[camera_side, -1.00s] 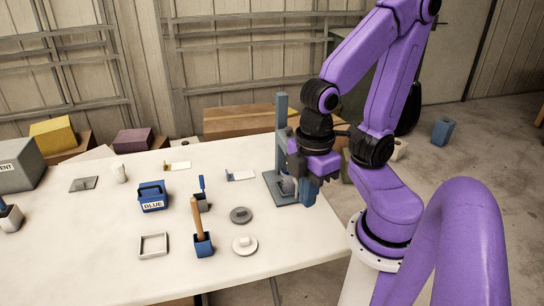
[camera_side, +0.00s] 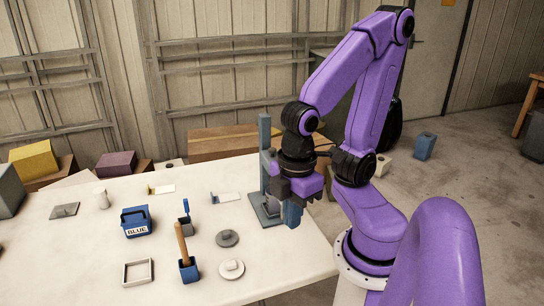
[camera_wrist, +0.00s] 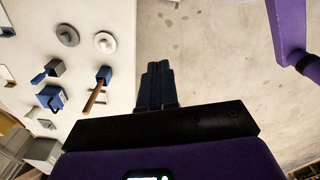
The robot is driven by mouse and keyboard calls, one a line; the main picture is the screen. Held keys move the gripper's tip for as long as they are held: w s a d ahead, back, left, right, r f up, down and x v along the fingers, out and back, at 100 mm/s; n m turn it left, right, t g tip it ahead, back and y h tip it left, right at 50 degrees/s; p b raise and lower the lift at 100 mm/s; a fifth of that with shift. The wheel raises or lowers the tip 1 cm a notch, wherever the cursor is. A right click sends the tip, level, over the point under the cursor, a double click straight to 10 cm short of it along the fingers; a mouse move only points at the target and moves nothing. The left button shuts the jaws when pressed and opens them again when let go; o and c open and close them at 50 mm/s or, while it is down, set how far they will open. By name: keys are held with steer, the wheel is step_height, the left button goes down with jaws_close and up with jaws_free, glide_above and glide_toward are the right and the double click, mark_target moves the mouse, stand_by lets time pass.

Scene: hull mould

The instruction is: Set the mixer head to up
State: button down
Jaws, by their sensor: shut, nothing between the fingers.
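The mixer is a blue-grey stand at the right end of the table, with a tall upright column (camera_side: 265,155) and a flat base plate (camera_side: 262,217). In the side view my gripper (camera_side: 292,218) is just right of the column, low over the base, and its body covers much of the mixer. The mixer head is mostly hidden behind it, so I cannot tell whether it is up or down, or whether I touch it. In the wrist view my blue fingers (camera_wrist: 155,85) are together with nothing between them. I cannot make out the mixer there.
Left of the mixer are a dark grey disc (camera_side: 227,238), a white disc (camera_side: 231,269), a blue holder (camera_side: 189,270) with a wooden handle, a blue box (camera_side: 136,222) marked BLUE, and a square frame (camera_side: 138,272). The table's right edge is close to the mixer.

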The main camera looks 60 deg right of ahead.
steer(key=c, duration=1.1)
jaws_free()
steer(key=shift+w, duration=0.15)
steer(key=shift+o, duration=1.3)
steer(key=w+d+r+m, duration=0.1)
steer(key=w+r+m, duration=0.2)
steer(key=w+m, duration=0.4)
steer(key=w, duration=0.2)
steer(key=shift+w+d, duration=0.25)
steer(key=shift+w, duration=0.05)
steer(key=w+d+r+m, duration=0.3)
steer(key=w+d+m, duration=0.5)
steer(key=w+m, duration=0.15)
step_height(320, 180, up, 5)
steer(key=m, duration=1.4)
glide_above(272, 149)
step_height(272, 149, down, 18)
steer(key=shift+d+r, duration=0.15)
